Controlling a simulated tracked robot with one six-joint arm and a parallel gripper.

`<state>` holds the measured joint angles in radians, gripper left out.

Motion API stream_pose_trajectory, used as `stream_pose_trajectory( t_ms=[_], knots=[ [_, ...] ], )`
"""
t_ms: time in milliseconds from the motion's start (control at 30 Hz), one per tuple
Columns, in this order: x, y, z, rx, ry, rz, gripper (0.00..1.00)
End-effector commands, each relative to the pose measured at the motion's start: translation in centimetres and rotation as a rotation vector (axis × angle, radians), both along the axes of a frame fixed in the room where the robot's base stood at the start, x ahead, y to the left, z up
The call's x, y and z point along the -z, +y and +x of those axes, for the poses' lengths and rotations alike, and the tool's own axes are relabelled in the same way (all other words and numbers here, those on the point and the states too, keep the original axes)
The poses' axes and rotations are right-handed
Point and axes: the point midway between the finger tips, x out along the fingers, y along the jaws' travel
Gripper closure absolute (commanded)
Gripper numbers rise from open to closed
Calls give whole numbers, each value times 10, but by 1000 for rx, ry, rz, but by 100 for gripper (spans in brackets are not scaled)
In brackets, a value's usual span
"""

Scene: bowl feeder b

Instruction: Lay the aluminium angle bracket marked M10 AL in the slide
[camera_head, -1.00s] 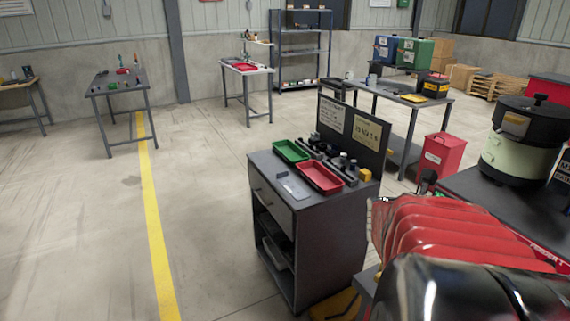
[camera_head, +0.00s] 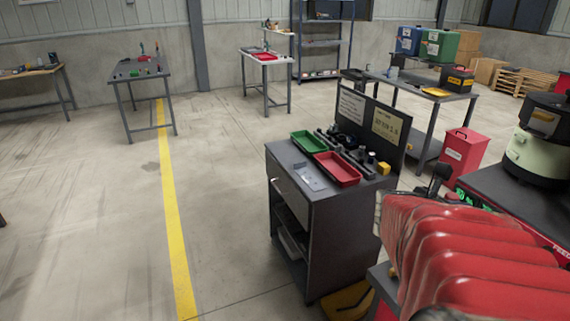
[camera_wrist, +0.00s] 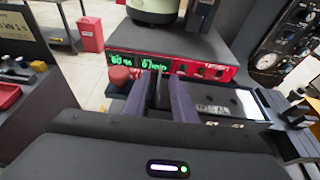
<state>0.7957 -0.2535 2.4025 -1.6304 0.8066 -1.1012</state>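In the wrist view my gripper (camera_wrist: 161,75) shows two dark purple fingers standing apart, with a dark gap between them. I make out no bracket between them. They reach over the dark deck in front of the feeder's control box (camera_wrist: 185,66). A dark flat part with upside-down lettering that looks like M10 AL (camera_wrist: 212,108) lies just right of the fingers; I cannot tell if it is the bracket or a labelled fixture. A pale strip (camera_wrist: 249,104) is to its right. I cannot make out the slide for certain. The head view hides my gripper.
The feeder bowl (camera_head: 536,150) is at the right. A grey cabinet (camera_head: 290,192) carries a green tray (camera_head: 308,142) and a red tray (camera_head: 338,169). The floor left of it is open.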

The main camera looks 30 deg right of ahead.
Motion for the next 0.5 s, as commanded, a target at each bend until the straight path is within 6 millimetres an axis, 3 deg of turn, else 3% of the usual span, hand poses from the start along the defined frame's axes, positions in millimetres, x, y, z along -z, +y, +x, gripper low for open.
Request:
stream_pose_trajectory(
  t_ms=[500],
  knots=[
    [-8,59,7,-3,0,-1,75]
  ],
)
